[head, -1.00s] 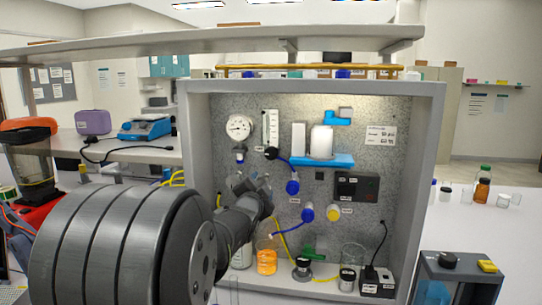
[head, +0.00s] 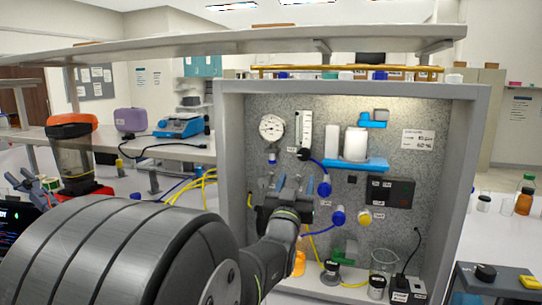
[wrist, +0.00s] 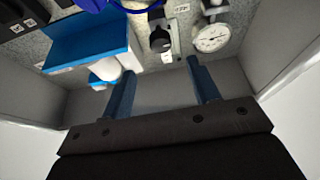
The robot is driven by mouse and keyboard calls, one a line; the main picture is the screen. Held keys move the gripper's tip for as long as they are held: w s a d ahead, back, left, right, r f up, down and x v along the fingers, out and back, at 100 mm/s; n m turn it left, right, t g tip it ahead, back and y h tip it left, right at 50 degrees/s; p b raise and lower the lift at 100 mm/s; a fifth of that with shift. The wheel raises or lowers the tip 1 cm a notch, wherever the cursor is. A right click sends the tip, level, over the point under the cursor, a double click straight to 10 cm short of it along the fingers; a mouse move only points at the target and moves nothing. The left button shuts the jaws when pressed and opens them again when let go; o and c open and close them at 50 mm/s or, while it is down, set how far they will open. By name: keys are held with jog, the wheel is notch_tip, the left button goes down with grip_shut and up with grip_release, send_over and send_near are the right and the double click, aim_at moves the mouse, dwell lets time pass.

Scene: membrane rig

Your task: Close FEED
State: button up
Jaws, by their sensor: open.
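The rig panel (head: 410,160) carries several valves and knobs, and I cannot read which label says FEED. A black knob (head: 304,154) sits below the flowmeter (head: 304,128); it also shows in the wrist view (wrist: 160,40). Blue fittings (head: 324,186) (head: 338,216) and a yellow knob (head: 364,215) sit lower, with a green valve (head: 345,252) near the base. My gripper (head: 286,184) is in front of the panel's left half, below the gauge (head: 271,127). Its two blue fingers stand apart and empty in the wrist view (wrist: 164,85). My gripper hides part of the panel behind it.
The grey cabinet frame (head: 232,200) encloses the panel on both sides. A blue shelf (head: 357,164) with white canisters juts out right of my gripper. A blue tube (head: 320,232), a yellow tube and glassware (head: 384,260) are low down. A black box (head: 388,191) is at right.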

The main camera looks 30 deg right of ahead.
aim_at(303, 158)
jog(key=x, duration=1.1)
jog(key=shift+w+d+r, duration=0.15)
jog(key=shift+w+d, duration=0.05)
jog(key=shift+d, duration=0.05)
jog(key=c, duration=1)
